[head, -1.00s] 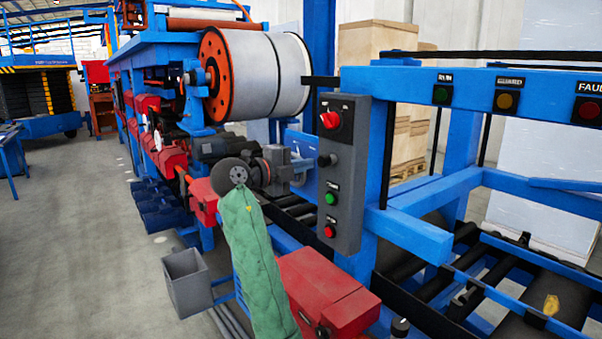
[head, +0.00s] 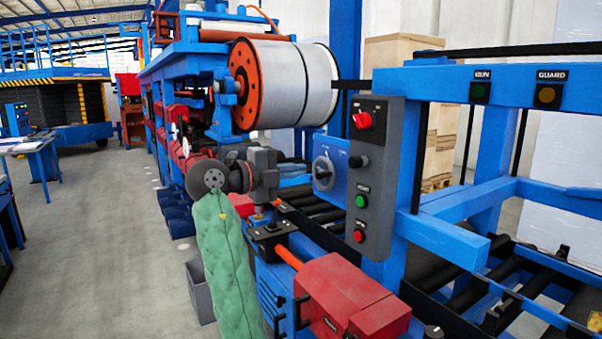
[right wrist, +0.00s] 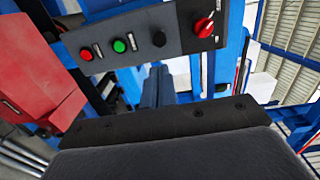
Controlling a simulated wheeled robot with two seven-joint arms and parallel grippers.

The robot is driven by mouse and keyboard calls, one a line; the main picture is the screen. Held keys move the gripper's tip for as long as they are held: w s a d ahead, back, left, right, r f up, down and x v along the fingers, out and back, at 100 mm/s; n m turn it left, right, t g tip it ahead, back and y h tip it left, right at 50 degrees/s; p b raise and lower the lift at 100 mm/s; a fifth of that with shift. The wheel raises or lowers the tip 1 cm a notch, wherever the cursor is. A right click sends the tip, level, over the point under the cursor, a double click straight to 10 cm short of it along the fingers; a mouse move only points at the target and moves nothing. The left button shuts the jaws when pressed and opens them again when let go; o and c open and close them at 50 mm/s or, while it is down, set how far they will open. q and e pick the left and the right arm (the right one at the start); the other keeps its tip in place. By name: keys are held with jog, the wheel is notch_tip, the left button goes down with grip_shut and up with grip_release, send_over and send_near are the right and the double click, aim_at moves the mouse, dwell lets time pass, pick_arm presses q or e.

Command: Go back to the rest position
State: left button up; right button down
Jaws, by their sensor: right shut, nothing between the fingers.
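My right arm, in a green sleeve, rises from the bottom of the head view to a dark wrist. My right gripper (head: 267,190) is a small dark shape at the wrist's right side. It is shut and empty, and its fingertips are hard to make out. It appears left of a blue panel with a rotary switch (head: 323,172), apart from it in the picture. My left gripper is not in view.
A grey control box (head: 372,185) with a red knob and buttons stands right of the gripper; it also shows in the right wrist view (right wrist: 150,35). A red housing (head: 350,300) is below. A steel coil (head: 290,83) hangs above. Open floor (head: 95,220) lies left.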

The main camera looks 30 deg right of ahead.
dwell(0.4)
